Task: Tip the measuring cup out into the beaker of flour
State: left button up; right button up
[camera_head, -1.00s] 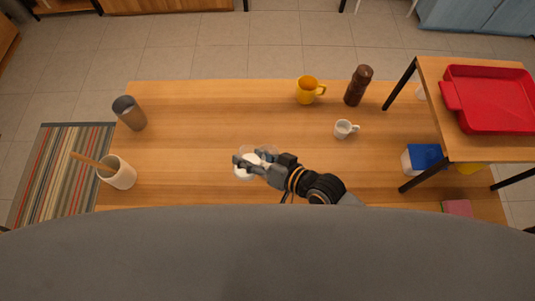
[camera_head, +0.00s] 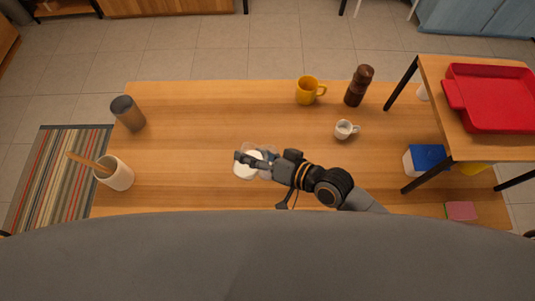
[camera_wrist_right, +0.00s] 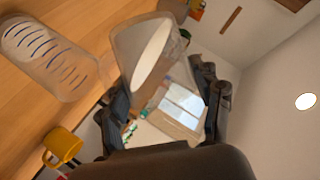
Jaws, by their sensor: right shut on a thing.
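My right gripper (camera_head: 252,160) is over the front middle of the table in the head view. In the right wrist view its fingers (camera_wrist_right: 163,108) are shut on a clear measuring cup (camera_wrist_right: 125,40), which looks tilted and has a flat white patch inside. The beaker's contents are not clear. My left gripper is out of view.
A white pot with a wooden utensil (camera_head: 116,176) and a grey-brown tumbler (camera_head: 128,115) stand at left. A yellow mug (camera_head: 307,92), a brown grinder (camera_head: 358,88) and a small white cup (camera_head: 344,130) stand behind right. A raised shelf with a red tray (camera_head: 490,100) is at right.

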jog(key=shift+w, duration=0.25)
jog(key=shift+s+r+m+b, duration=0.15)
jog(key=shift+m+b, duration=0.15)
jog(key=shift+b, duration=0.15)
jog(key=shift+d, duration=0.1)
jog(key=shift+w, duration=0.25)
jog(key=shift+g+b, duration=0.3)
jog(key=shift+s+r+m+y, duration=0.1)
jog(key=shift+s+m+y, duration=0.1)
jog(key=shift+m+y, duration=0.1)
jog(key=shift+b, duration=0.35)
jog(key=shift+w, duration=0.25)
